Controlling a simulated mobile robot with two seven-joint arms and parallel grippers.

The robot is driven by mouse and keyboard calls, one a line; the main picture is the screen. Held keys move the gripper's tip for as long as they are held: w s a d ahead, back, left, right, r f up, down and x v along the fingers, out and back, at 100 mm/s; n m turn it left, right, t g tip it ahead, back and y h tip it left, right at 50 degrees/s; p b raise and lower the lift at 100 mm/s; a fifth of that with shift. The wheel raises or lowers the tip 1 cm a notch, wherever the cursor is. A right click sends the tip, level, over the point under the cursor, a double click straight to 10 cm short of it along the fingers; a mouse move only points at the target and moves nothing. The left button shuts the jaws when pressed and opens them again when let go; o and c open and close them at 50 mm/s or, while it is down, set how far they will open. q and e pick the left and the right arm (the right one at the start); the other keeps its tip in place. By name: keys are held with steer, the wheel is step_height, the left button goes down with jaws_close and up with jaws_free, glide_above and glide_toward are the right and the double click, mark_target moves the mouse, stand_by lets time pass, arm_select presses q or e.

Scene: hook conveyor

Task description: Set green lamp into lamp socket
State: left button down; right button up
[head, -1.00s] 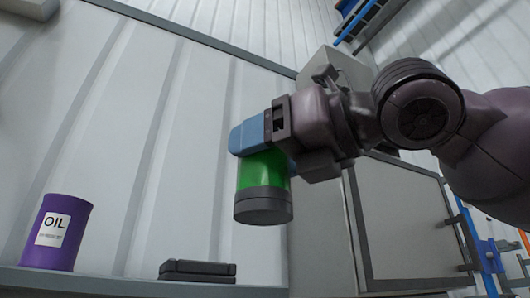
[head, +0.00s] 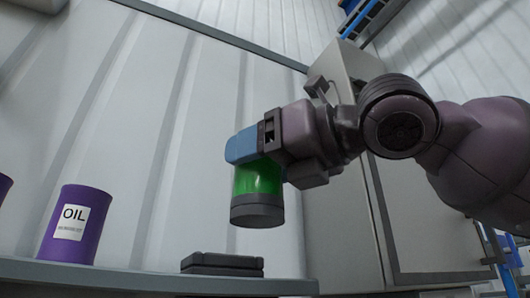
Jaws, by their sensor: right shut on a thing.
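The green lamp (head: 258,180) is a green cylinder with a dark grey base. My right gripper (head: 250,148), with blue fingers, is shut on its upper part and holds it upright in the air, with the base pointing down. In the picture the lamp is above a flat dark object (head: 222,264) on the shelf, and a gap shows between them. I cannot tell whether this dark object is the lamp socket. My left gripper is not in view.
A purple oil can (head: 76,225) stands on the grey shelf (head: 130,273) at the left. Part of another purple thing (head: 4,186) shows at the left edge. A grey cabinet (head: 425,225) stands at the right, behind my right arm.

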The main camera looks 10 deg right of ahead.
mark_target(249, 172)
steer(key=shift+w+a+f+b, duration=0.15)
steer(key=shift+w+a+b, duration=0.25)
steer(key=shift+w, duration=0.95)
steer(key=shift+w+a+f+b, duration=0.1)
steer(key=shift+w+a+b, duration=0.3)
steer(key=shift+w, duration=0.95)
steer(key=shift+w+a+f+b, duration=0.2)
steer(key=shift+w+a, duration=0.3)
steer(key=shift+w, duration=0.85)
steer(key=shift+w+a+f+b, duration=0.3)
steer(key=shift+w+f, duration=0.1)
steer(key=shift+w, duration=0.4)
steer(key=shift+w+a+f+b, duration=0.2)
steer(key=shift+w+f+b, duration=0.15)
steer(key=shift+w, duration=0.4)
steer(key=shift+w+a+f+b, duration=0.25)
steer(key=shift+w+f, duration=0.2)
steer(key=shift+w, duration=0.35)
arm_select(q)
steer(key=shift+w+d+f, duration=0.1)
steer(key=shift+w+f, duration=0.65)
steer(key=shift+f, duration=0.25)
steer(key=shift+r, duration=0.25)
arm_select(e)
steer(key=shift+f, duration=0.35)
arm_select(q)
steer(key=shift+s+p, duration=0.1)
steer(key=shift+p, duration=0.2)
arm_select(e)
steer(key=shift+f, duration=0.25)
